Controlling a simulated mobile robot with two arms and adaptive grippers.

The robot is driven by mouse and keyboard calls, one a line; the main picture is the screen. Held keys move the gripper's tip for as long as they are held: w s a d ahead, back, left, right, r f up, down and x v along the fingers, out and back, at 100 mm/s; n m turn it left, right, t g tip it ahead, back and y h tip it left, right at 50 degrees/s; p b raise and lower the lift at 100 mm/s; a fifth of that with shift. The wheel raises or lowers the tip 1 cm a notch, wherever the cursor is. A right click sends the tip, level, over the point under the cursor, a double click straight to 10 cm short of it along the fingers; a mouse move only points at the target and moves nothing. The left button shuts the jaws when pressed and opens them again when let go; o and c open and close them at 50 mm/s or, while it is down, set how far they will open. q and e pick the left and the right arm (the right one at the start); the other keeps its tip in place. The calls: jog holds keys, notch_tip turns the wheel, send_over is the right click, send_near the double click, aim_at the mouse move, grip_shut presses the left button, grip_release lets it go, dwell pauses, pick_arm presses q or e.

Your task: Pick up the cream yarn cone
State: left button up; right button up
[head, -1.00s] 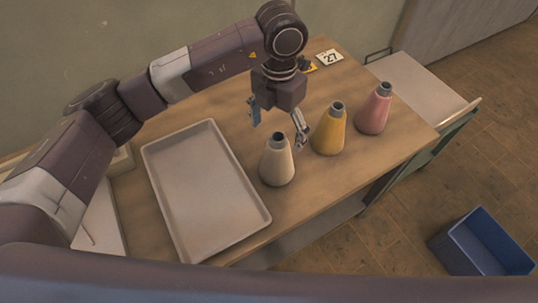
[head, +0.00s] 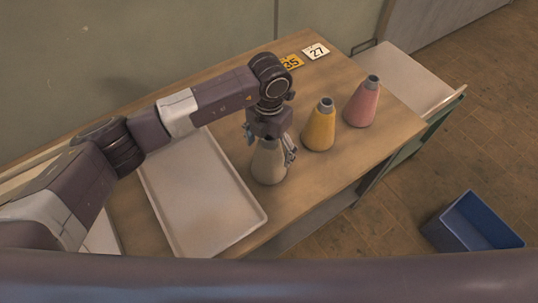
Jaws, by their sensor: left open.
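The cream yarn cone (head: 268,165) stands upright on the wooden table, just right of the grey tray, in the head view. My left gripper (head: 269,149) is open and points down over the cone. Its fingers show on either side of the cone's upper part, and the gripper body hides the cone's tip. I cannot tell whether the fingers touch it. My right gripper is not in view.
A yellow cone (head: 319,128) and a pink cone (head: 362,103) stand to the right. The grey tray (head: 247,208) lies to the left. Number cards (head: 316,51) lie at the back. A blue bin (head: 470,222) is on the floor at right.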

pick_arm(q)
jog(key=shift+c, duration=0.7)
jog(key=c, duration=2)
